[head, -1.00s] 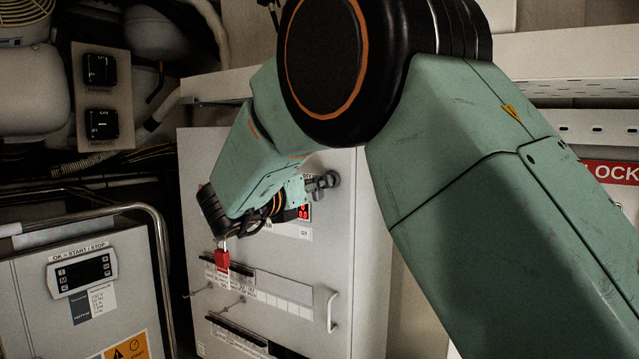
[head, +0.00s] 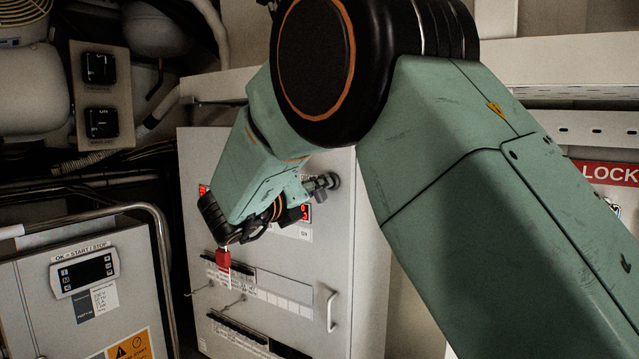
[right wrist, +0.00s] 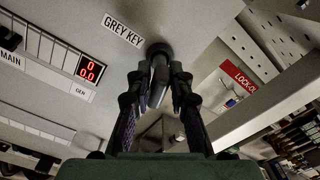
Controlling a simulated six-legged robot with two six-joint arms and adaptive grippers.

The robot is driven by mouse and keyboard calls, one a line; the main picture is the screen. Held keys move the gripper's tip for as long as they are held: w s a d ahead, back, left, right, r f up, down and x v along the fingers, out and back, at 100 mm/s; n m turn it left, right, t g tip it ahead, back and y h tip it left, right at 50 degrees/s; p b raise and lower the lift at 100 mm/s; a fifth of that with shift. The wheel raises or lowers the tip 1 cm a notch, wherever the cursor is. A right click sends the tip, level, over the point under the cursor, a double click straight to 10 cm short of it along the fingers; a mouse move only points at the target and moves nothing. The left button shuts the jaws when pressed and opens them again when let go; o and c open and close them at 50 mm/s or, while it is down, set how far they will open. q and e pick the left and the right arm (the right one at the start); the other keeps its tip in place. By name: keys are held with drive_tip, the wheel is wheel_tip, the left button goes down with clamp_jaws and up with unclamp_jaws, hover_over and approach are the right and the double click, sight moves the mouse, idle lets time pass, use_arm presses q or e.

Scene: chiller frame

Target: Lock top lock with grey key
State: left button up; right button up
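A dark round lock (right wrist: 158,49) sits on the cabinet face beside a label reading GREY KEY. In the head view, the grey lock fitting (head: 322,183) is near the door's upper right edge. My right gripper (right wrist: 160,80) points at it, one finger on each side of a grey cylindrical piece (right wrist: 159,68) that sticks out from the lock. Whether the fingers touch this piece is unclear, and no separate key can be made out. In the head view, my right gripper (head: 292,206) is small and partly hidden by its wrist. My left gripper is out of view.
A door handle (head: 331,311) is lower right. A metal rail (head: 160,240) and control box (head: 85,275) stand left. Red displays (right wrist: 90,67) are near the lock.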

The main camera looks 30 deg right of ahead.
drive_tip(key=shift+n+p, duration=0.35)
drive_tip(key=shift+n, duration=0.35)
drive_tip(key=shift+r+n+p, duration=0.1)
drive_tip(key=shift+n+p, duration=0.8)
drive_tip(key=shift+n, duration=0.5)
drive_tip(key=shift+p, duration=0.3)
drive_tip(key=shift+n+p, duration=1.1)
drive_tip(key=shift+n, duration=0.3)
